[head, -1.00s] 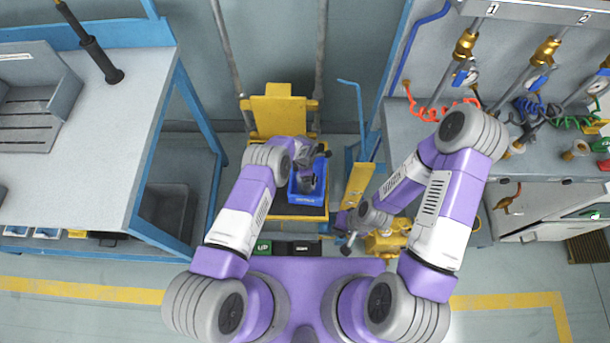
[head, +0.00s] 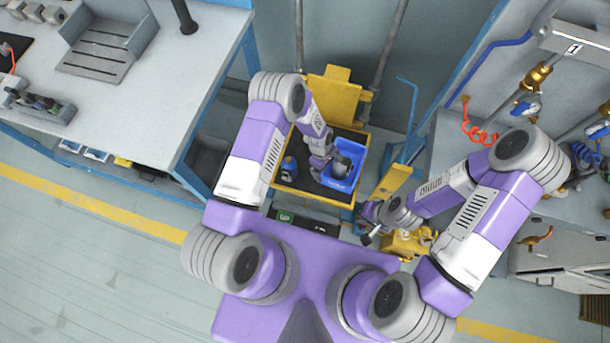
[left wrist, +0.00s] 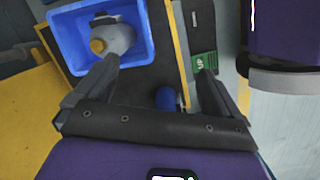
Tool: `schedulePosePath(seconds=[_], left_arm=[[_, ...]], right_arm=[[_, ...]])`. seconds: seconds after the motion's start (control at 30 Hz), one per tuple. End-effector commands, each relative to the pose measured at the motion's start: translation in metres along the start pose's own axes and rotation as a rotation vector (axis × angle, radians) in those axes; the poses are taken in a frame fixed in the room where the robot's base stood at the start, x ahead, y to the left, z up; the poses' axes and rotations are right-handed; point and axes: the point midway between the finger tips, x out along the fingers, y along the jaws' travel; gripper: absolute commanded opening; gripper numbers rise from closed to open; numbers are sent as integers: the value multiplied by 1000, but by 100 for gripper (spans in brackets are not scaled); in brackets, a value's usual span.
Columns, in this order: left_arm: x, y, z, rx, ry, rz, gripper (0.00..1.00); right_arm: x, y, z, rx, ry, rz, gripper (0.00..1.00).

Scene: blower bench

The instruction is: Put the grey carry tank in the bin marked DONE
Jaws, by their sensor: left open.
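The grey carry tank (head: 341,167), with a yellow cap, stands inside a blue bin (head: 355,152) on the dark top of a yellow cart. In the left wrist view, the tank (left wrist: 118,40) lies within the walls of the bin (left wrist: 72,45), beyond one finger. The lettering on the bin is too small to read. My left gripper (head: 321,160) is beside the bin's left edge, open and empty; its spread fingers also show in the left wrist view (left wrist: 157,72). My right gripper (head: 371,222) is low by the cart's right side; its jaws are unclear.
A blue container (head: 289,167) stands on the cart top (head: 308,184), left of the bin. A green UP label (left wrist: 204,65) is near the cart's edge. A workbench (head: 150,90) is at left; yellow equipment (head: 405,243) stands by my right gripper.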

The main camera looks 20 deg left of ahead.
Motion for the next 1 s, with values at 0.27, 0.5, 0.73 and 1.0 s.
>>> schedulePosePath(seconds=[0.27, 0.5, 0.73, 1.0], left_arm=[[-43, -93, 26, 481, -72, 99, 97], [-79, -149, 49, 804, -49, 160, 97], [-89, -164, 56, 902, -34, 172, 97], [-91, -164, 56, 903, -36, 171, 97]], right_arm=[[0, 0, 0, 0, 0, 0, 0], [0, 0, 0, 0, 0, 0, 0], [0, 0, 0, 0, 0, 0, 0], [-2, -1, 0, 0, 0, 0, 0]])
